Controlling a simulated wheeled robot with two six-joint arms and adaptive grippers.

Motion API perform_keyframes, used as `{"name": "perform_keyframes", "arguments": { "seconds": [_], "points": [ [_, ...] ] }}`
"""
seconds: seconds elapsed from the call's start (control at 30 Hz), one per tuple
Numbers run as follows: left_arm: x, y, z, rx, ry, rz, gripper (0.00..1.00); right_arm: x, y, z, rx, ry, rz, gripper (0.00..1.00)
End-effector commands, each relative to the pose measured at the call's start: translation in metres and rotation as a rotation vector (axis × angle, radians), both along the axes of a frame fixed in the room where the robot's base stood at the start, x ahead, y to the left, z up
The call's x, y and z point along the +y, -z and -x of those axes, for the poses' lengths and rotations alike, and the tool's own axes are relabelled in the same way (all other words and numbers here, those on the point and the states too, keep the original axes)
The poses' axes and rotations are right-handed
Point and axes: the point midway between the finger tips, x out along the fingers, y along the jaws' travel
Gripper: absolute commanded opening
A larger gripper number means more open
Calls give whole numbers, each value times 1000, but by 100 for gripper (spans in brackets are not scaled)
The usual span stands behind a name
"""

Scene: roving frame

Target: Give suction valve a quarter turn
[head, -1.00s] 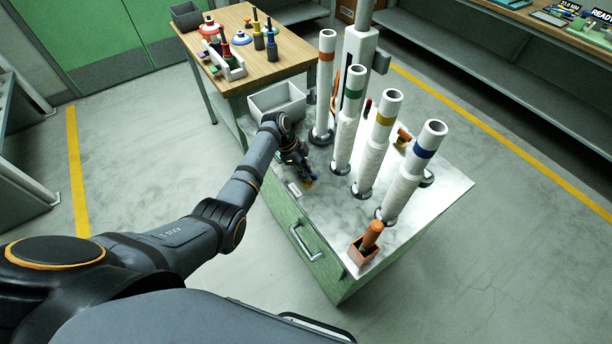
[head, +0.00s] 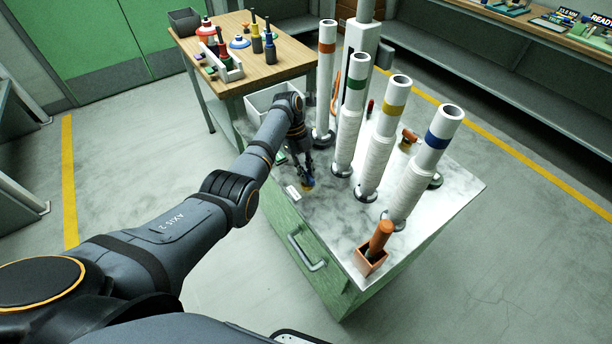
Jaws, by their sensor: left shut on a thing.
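My left gripper (head: 306,176) reaches down onto the marble top of the green cart (head: 330,222). It is shut on a small blue and yellow thing (head: 308,186) low over the marble, in front of the green-banded pipe. The fingers hide most of that thing, so I cannot tell if it is the suction valve or how its handle is turned. A small white label (head: 293,192) lies beside it, its text too small to read. An orange fitting (head: 410,137) shows behind the pipes, partly hidden. My right gripper is out of view.
Upright white pipes with orange (head: 327,48), green (head: 356,84), yellow (head: 394,108) and blue (head: 437,140) bands stand close to the gripper's right. An orange-handled tool sits in a copper box (head: 370,263) at the front. A grey bin (head: 262,98) is behind my arm.

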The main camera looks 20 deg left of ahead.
Motion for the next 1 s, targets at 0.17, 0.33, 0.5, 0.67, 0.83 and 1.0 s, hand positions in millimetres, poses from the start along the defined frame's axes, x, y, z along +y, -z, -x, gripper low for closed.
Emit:
{"name": "perform_keyframes", "arguments": {
  "seconds": [0.17,0.33,0.5,0.67,0.83,1.0],
  "points": [
    [0,0,-1,-2,40,-1,0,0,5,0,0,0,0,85],
    [0,0,-1,-2,55,-1,0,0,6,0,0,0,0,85],
    [0,0,-1,-2,56,-1,0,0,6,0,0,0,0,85],
    [0,0,-1,-2,56,-1,0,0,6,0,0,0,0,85],
    [0,0,-1,-2,55,-1,37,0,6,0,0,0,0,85],
    [0,0,0,-1,54,0,38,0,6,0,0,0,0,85]
  ]
}}
